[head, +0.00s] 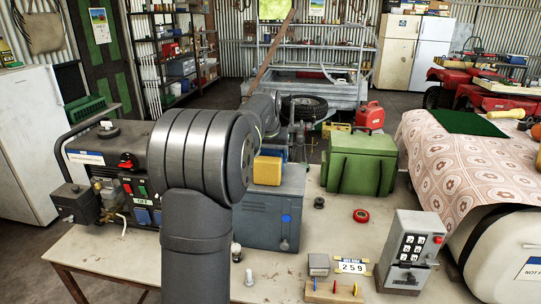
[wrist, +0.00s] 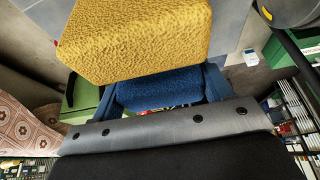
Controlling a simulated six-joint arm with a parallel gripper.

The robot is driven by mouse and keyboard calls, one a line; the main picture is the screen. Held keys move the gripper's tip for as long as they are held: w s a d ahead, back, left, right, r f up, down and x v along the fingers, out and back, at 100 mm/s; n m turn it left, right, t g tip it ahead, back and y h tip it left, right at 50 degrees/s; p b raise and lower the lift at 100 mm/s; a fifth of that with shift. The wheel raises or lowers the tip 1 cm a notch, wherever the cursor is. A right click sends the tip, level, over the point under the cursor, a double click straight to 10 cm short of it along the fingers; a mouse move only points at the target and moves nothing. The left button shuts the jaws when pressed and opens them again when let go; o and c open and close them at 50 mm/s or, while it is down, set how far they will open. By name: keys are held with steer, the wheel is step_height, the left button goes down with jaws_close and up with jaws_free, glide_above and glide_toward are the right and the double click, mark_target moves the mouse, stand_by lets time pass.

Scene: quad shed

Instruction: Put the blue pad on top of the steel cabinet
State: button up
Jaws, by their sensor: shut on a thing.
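The blue pad (wrist: 158,88) has a rough surface and shows between the blue fingers of my gripper (wrist: 160,95) in the wrist view. My gripper is shut on it. A rough yellow block (wrist: 135,38) is right against the pad and covers part of it; I cannot tell whether the two are joined. In the head view the yellow block (head: 267,171) shows over the blue-grey steel cabinet (head: 272,215), with some blue just behind it. Whether it touches the cabinet top is unclear. My arm hides the cabinet's left part and most of my gripper.
A green box (head: 362,162) stands right of the cabinet. A generator-like machine (head: 100,165) is at left. A keypad box (head: 410,250), a red tape roll (head: 361,215) and a 259 number sign (head: 351,266) are at right. The table (head: 325,225) has some bare room between them.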

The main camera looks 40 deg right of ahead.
steer(key=shift+f, duration=0.15)
steer(key=o, duration=0.9)
steer(key=shift+o, duration=0.2)
steer(key=v, duration=1.2)
steer(key=shift+r, duration=0.2)
steer(key=shift+w+f, duration=0.1)
steer(key=shift+f, duration=0.05)
